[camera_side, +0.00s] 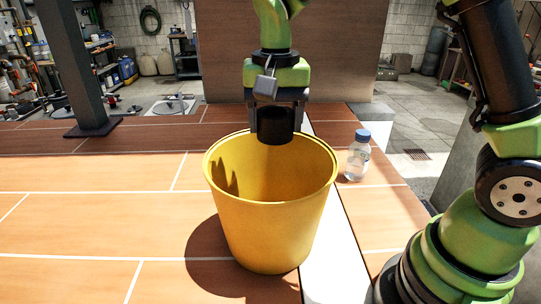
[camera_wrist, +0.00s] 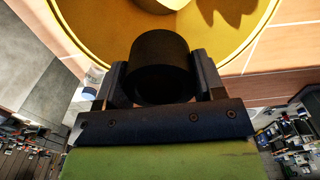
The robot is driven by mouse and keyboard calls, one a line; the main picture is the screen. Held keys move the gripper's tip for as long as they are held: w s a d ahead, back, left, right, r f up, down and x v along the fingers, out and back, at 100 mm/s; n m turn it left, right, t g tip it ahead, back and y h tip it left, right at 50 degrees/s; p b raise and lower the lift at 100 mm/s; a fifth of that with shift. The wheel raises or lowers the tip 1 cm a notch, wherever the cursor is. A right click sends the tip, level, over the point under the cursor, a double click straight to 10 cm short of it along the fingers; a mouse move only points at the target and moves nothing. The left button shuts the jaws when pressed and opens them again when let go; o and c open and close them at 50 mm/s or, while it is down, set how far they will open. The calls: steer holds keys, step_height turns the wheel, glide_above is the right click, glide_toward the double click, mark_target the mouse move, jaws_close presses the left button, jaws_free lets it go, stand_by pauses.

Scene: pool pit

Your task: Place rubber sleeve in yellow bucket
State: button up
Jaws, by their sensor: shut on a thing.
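The rubber sleeve (camera_side: 276,125) is a short black cylinder. My gripper (camera_side: 278,122) is shut on it, with one finger on each side, and holds it at the back part of the mouth of the yellow bucket (camera_side: 268,235). In the side view the sleeve overlaps the bucket's far rim. The bucket stands upright on the wooden surface, and its inside bottom is hidden in that view. In the wrist view the sleeve (camera_wrist: 160,68) sits between the two fingers, with the bucket's yellow rim (camera_wrist: 88,62) around and beyond it.
A clear bottle with a blue cap (camera_side: 358,158) stands right of the bucket, close to it. A dark post (camera_side: 76,65) rises at the back left. A wooden panel (camera_side: 340,50) stands behind. The wooden surface left of the bucket (camera_side: 90,225) is clear.

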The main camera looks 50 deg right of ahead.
steer(key=f, duration=1.4)
steer(key=a+f, duration=0.1)
steer(key=f, duration=0.6)
steer(key=shift+w, duration=0.2)
steer(key=shift+f, duration=0.1)
steer(key=o, duration=1.1)
